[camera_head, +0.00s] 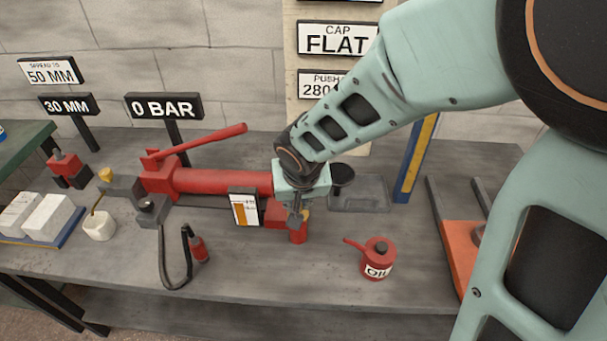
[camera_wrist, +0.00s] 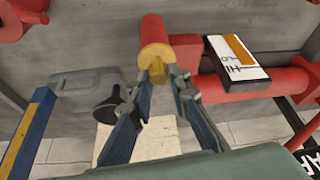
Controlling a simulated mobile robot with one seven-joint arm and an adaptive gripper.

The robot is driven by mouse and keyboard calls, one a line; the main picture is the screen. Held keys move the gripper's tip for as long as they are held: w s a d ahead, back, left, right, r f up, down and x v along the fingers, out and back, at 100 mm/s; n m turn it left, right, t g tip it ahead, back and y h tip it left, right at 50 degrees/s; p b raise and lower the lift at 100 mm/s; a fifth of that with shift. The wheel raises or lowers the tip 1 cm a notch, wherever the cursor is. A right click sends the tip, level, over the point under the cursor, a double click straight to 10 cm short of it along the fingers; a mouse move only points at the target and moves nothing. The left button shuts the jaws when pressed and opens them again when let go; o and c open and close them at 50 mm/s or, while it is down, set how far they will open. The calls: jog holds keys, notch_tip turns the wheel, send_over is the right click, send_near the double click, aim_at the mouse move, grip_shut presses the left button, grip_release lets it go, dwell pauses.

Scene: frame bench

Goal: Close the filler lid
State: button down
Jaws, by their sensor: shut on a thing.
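The red pump (camera_head: 220,182) lies along the bench with a raised red lever handle (camera_head: 210,140). A yellow filler lid (camera_wrist: 157,58) sits on the end of a red filler part in the wrist view, and a little of it shows beside my gripper in the head view (camera_head: 305,215). My gripper (camera_wrist: 167,74) points down over this right end of the pump. Its two fingers are shut on the yellow lid from either side. Whether the lid is fully seated is hidden. A white level gauge (camera_head: 244,208) with an orange column stands just left of the gripper.
A black funnel (camera_head: 342,175) rests at a grey tray (camera_head: 372,193) right behind the gripper. A red oil can (camera_head: 377,260) stands in front right. A blue and yellow post (camera_head: 416,158) rises behind.

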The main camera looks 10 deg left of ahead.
jog(key=c, duration=1.8)
grip_release()
jog(key=shift+w+r+p, duration=0.1)
jog(key=shift+r+p, duration=0.15)
jog(key=shift+p, duration=0.55)
jog(key=g+p, duration=0.1)
jog(key=p, duration=0.2)
jog(key=shift+w+r, duration=0.2)
jog(key=p, duration=0.3)
jog(key=shift+w+g, duration=0.15)
jog(key=shift+g, duration=0.25)
jog(key=p, duration=0.2)
jog(key=g+p, duration=0.1)
jog(key=p, duration=0.1)
jog(key=shift+w+r, duration=0.2)
jog(key=shift+w, duration=0.1)
jog(key=g+p, duration=0.1)
jog(key=p, duration=0.3)
jog(key=shift+w+g+p, duration=0.3)
jog(key=shift+w+p, duration=0.05)
jog(key=shift+w, duration=0.05)
jog(key=shift+p, duration=0.4)
